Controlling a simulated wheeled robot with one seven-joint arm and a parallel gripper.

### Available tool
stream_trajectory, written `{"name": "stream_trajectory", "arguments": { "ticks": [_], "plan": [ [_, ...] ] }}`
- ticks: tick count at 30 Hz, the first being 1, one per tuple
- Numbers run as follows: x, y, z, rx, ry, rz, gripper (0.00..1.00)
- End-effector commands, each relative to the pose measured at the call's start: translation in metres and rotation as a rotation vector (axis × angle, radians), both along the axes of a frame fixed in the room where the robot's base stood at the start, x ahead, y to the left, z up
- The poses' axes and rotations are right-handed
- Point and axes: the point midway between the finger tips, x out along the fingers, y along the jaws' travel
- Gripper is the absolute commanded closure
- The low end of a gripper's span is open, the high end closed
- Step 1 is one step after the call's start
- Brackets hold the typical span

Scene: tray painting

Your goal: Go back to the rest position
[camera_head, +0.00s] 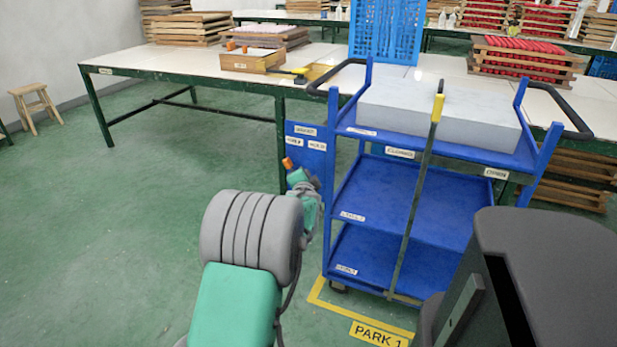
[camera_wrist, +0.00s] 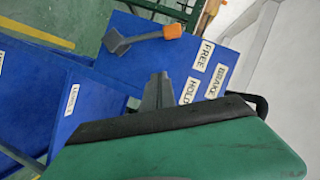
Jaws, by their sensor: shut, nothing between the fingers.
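My gripper (camera_wrist: 157,92) shows in the wrist view as dark grey fingers, closed together and empty, in front of the blue panel (camera_wrist: 215,57). On that panel is a grey lever with an orange grip (camera_wrist: 172,31), beside labels reading FREE, BRAKE and HOLD. The fingers appear apart from the lever. In the head view my arm reaches forward to the left side of the blue cart (camera_head: 415,205), where the orange grip also shows (camera_head: 288,163). My fingers are hard to make out there.
A long table (camera_head: 330,58) stands behind the cart, with a wooden box (camera_head: 252,62) and stacked frames. A grey block (camera_head: 438,110) lies on the cart's top shelf. Yellow floor tape marked PARK 1 (camera_head: 378,333) edges the cart. The green floor at left is clear, apart from a stool (camera_head: 35,102).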

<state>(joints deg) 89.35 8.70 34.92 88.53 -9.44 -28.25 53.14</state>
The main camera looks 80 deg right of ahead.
Motion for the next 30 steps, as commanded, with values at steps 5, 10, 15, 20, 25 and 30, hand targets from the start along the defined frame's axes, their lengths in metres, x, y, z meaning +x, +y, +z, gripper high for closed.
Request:
{"name": "stream_trajectory", "arguments": {
  "ticks": [5,10,15,20,25,30],
  "plan": [
    [-0.005,0.024,0.006,0.0,-0.001,-0.001,1.0],
    [-0.006,0.028,0.006,0.0,0.0,-0.002,1.0],
    [-0.007,0.027,0.006,-0.001,0.0,-0.004,1.0],
    [-0.005,0.028,0.008,0.001,0.002,0.001,1.0],
    [0.062,0.049,0.037,0.046,0.075,0.122,1.0],
    [0.185,0.124,0.08,0.134,0.256,0.393,1.0]
  ]
}}
